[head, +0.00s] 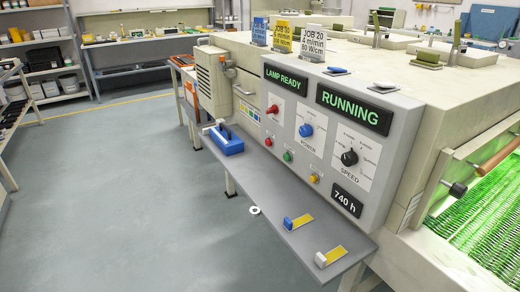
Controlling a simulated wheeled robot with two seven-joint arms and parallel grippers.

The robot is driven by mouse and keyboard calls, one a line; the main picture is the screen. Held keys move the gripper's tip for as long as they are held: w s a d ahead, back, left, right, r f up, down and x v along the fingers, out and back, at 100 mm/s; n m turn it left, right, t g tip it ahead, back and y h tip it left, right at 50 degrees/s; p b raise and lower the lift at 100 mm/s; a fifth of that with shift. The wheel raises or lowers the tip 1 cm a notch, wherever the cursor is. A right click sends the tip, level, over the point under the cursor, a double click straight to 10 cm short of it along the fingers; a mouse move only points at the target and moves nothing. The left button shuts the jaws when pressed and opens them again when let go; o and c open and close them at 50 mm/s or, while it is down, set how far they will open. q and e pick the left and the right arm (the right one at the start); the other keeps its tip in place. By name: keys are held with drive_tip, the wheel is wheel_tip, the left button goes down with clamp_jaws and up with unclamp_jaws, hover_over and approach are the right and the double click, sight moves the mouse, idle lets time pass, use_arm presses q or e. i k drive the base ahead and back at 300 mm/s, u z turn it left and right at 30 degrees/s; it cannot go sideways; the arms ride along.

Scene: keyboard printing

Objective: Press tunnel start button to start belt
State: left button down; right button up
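The tunnel's grey control panel (384,168) faces me at the centre right in the head view. Low on it are a red button (268,141), a green button (287,156) and a yellow button (314,178); their labels are too small to read. Above them are a red knob (272,108), a blue POWER knob (306,130) and a black SPEED knob (349,158). One display (285,80) reads LAMP READY, another display (353,109) reads RUNNING, and a small one (347,200) reads 740 h. The green mesh belt (478,210) lies at the right. Neither gripper is in view.
A grey shelf (270,215) juts out below the panel. It holds a blue case (226,141) and two yellow-strip items, one with a blue block (297,222), one with a white block (329,257). Floor to the left is open.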

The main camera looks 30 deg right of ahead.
sight(287, 158)
drive_tip(key=z, duration=0.7)
drive_tip(key=i, duration=1)
drive_tip(key=z, duration=0.9)
